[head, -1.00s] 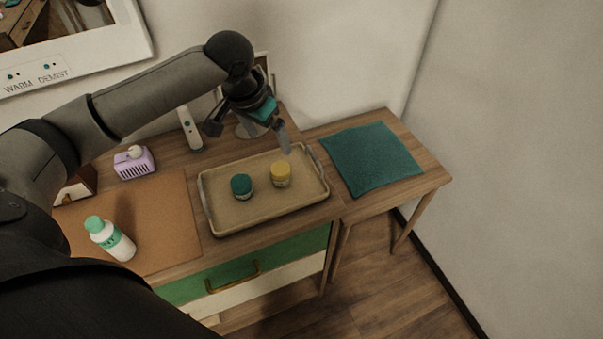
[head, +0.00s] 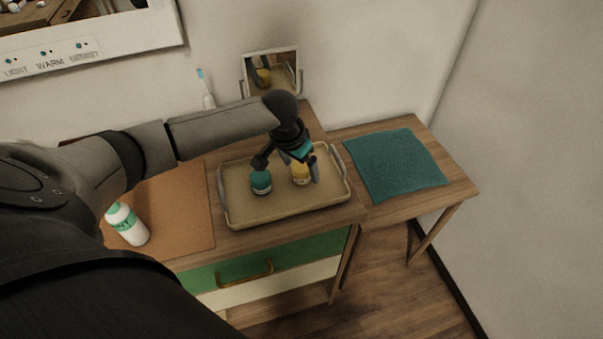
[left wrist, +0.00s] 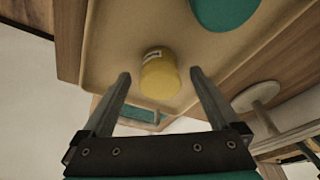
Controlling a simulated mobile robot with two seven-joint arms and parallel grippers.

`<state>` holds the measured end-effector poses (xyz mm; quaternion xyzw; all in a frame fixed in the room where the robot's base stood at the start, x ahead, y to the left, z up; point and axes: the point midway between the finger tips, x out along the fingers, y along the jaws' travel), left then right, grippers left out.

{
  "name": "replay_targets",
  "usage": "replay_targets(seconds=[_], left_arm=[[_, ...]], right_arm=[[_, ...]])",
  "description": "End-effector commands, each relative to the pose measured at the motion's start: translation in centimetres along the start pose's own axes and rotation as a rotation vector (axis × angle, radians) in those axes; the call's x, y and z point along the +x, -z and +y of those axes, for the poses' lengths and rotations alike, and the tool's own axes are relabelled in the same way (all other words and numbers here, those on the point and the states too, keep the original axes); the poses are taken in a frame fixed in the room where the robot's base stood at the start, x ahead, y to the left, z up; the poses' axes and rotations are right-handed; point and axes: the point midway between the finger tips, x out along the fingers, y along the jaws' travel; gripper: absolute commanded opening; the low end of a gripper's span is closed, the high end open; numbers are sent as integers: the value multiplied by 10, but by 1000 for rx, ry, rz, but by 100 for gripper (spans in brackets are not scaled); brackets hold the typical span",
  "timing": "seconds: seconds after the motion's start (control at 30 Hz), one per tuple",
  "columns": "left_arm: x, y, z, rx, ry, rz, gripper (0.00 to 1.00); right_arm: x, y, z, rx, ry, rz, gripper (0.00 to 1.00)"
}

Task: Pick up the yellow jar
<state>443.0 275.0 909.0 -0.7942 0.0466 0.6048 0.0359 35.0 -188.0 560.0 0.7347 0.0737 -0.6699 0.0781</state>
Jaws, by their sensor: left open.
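The yellow jar (head: 300,175) stands in the tan tray, partly hidden behind my left gripper in the head view. In the left wrist view the yellow jar (left wrist: 160,75) lies ahead of and between the two fingertips. My left gripper (head: 290,171) is open, above and around the jar's place in the picture, and holds nothing. In the left wrist view my left gripper (left wrist: 160,76) shows its fingers apart, with no clear contact on the jar. My right gripper is not in view.
A teal jar (head: 261,182) stands in the tray (head: 285,208), left of the yellow jar. A small mirror (head: 271,72) stands behind. A white bottle (head: 128,224) stands on the brown mat (head: 185,215). A teal cloth (head: 394,163) lies on the right side table.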

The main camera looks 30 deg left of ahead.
Motion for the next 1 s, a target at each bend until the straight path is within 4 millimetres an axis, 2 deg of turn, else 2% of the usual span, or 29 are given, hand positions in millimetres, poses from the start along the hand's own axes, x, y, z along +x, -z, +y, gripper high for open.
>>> replay_targets(seconds=[0.13, 0.4, 1.0], left_arm=[[14, 1, 0, 0, 0, 1, 96], [15, 1, 0, 1, 0, 2, 95], [15, 1, 0, 1, 0, 2, 27]], right_arm=[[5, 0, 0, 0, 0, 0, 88], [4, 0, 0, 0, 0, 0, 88], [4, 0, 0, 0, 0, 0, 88]])
